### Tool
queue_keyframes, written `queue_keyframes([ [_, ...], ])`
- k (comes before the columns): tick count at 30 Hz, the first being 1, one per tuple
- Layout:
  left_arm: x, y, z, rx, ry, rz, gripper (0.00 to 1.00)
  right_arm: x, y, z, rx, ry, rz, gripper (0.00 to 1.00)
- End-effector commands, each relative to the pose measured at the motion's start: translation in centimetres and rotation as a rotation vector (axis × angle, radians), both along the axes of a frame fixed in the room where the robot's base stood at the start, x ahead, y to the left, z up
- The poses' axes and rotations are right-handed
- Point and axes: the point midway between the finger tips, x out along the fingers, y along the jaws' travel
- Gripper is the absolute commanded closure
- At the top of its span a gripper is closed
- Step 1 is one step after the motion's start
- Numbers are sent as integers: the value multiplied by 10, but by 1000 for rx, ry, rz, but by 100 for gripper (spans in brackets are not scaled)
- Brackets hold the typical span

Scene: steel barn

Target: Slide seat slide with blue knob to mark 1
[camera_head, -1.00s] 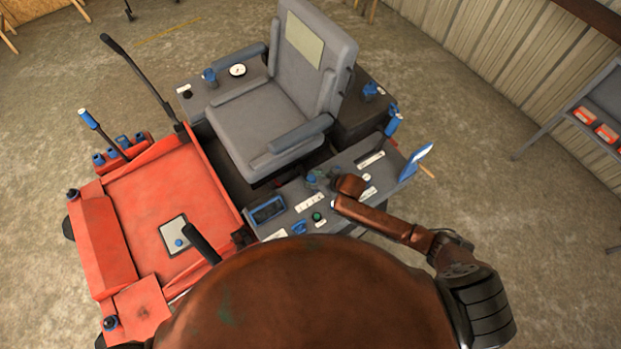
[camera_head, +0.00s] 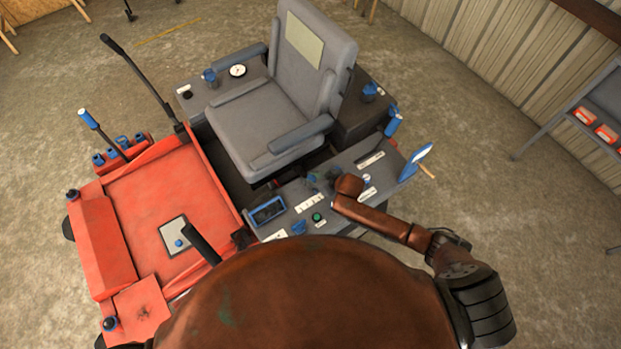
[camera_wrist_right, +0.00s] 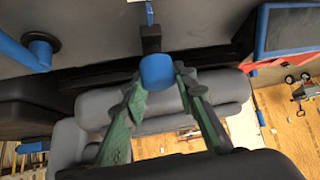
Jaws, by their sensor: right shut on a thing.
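The blue knob (camera_wrist_right: 158,72) shows in the right wrist view, below a small dark bracket (camera_wrist_right: 150,38). My right gripper (camera_wrist_right: 158,80), with green fingers, is shut on this knob, with one finger on each side. In the head view my right gripper (camera_head: 320,182) is low at the console's seat side, mostly hidden by my own brown wrist. The grey seat (camera_head: 262,118) stands just behind it. The slide's track and mark 1 cannot be made out. My left gripper is not in view.
The grey console (camera_head: 290,197) carries a blue-framed screen (camera_head: 267,210), a green button (camera_head: 316,217) and white labels. A blue-edged panel (camera_head: 416,161) rises at its right end. The red machine body (camera_head: 155,205) with levers lies left. A shelf with red boxes (camera_head: 606,133) stands far right.

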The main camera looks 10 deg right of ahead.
Motion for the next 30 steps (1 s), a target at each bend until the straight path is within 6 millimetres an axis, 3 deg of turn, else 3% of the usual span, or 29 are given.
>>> queue_keyframes([
  [11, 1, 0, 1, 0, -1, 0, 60, -1, 2, 0, 1, 2, 0, 100],
  [14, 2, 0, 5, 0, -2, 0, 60, -7, 14, 0, 5, 3, 1, 100],
  [22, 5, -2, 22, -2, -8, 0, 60, -31, 73, 1, 9, 6, 4, 100],
  [30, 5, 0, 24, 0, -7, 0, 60, -38, 90, 0, 4, 3, 2, 100],
])
